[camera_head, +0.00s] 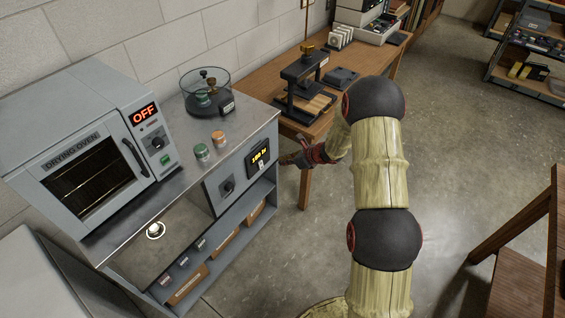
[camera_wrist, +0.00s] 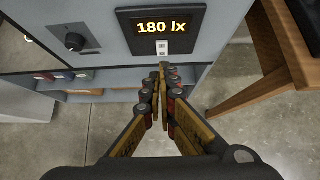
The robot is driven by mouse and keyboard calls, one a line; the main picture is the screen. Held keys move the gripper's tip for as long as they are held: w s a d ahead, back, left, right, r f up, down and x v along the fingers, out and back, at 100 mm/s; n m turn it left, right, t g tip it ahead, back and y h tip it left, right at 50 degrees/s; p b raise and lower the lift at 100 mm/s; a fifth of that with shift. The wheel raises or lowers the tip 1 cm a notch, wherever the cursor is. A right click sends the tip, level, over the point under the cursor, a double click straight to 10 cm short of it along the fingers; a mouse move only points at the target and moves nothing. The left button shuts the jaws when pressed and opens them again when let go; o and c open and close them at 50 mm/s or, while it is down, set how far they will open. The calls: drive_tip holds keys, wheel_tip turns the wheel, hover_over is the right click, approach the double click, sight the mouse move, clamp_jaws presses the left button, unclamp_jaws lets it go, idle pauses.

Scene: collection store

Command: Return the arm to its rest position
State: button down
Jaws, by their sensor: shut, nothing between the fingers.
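My gripper (camera_head: 284,160) is at the end of my arm, which reaches out from the lower right in the head view. The gripper is close to the right front corner of the grey metal cabinet, beside its lit display (camera_head: 260,158). In the wrist view my gripper (camera_wrist: 163,70) is shut, with its fingertips together and nothing between them. The tips point toward the cabinet front just below the display (camera_wrist: 158,27), which reads "180 lx". I cannot tell whether the tips touch the cabinet.
A drying oven (camera_head: 85,150) reading OFF stands on the cabinet's left. A wooden table (camera_head: 262,82) with a press (camera_head: 303,85) is near the gripper. Another wooden table (camera_head: 520,240) stands at right. The floor between is clear.

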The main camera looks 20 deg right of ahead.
idle(0.4)
drive_tip(key=s+a+f+n+g+y, duration=0.1)
drive_tip(key=s+a+f+n+g, duration=0.2)
drive_tip(key=s+n, duration=0.35)
drive_tip(key=s+a+r+n+g, duration=0.1)
drive_tip(key=s+a+r+n, duration=0.15)
drive_tip(key=s+r, duration=0.2)
drive_tip(key=s+a+r+n+g, duration=0.2)
drive_tip(key=s+r+n, duration=0.2)
drive_tip(key=s, duration=0.2)
drive_tip(key=s+r+n+t+h, duration=0.3)
drive_tip(key=s+r+n+h, duration=0.3)
drive_tip(key=s+r+n, duration=1)
drive_tip(key=s+a+r, duration=0.1)
drive_tip(key=s+r, duration=0.9)
drive_tip(key=r, duration=0.3)
drive_tip(key=shift+s+r+t, duration=0.2)
drive_tip(key=shift+s+t, duration=0.2)
